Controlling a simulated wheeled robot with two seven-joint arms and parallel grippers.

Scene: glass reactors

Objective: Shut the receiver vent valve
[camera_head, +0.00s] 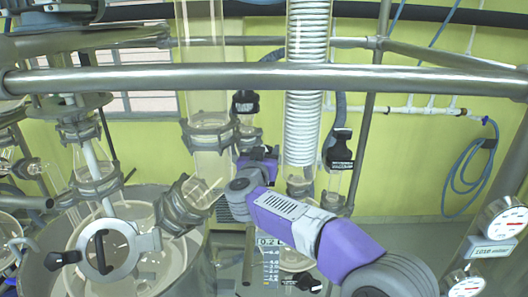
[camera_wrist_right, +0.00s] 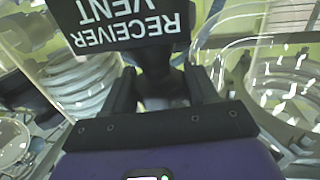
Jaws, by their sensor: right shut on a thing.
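The receiver vent valve shows close up in the right wrist view. Its black tag (camera_wrist_right: 125,22), with RECEIVER VENT in white letters upside down, lies above a dark handle (camera_wrist_right: 158,75). My right gripper (camera_wrist_right: 163,92) has its two black fingers on either side of this handle and is shut on it. In the head view my purple right arm reaches in from the lower right, and the right gripper (camera_head: 264,154) is at the glassware in the middle, partly hidden by its own wrist. The valve's exact turn cannot be told. My left gripper is not in view.
A steel rail (camera_head: 270,78) crosses in front of the glassware. A white coiled condenser (camera_head: 305,60) stands right of the gripper, with another black-tagged valve (camera_head: 340,150) beside it. A glass vessel (camera_head: 125,265) is at lower left. Gauges (camera_head: 505,218) stand at right.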

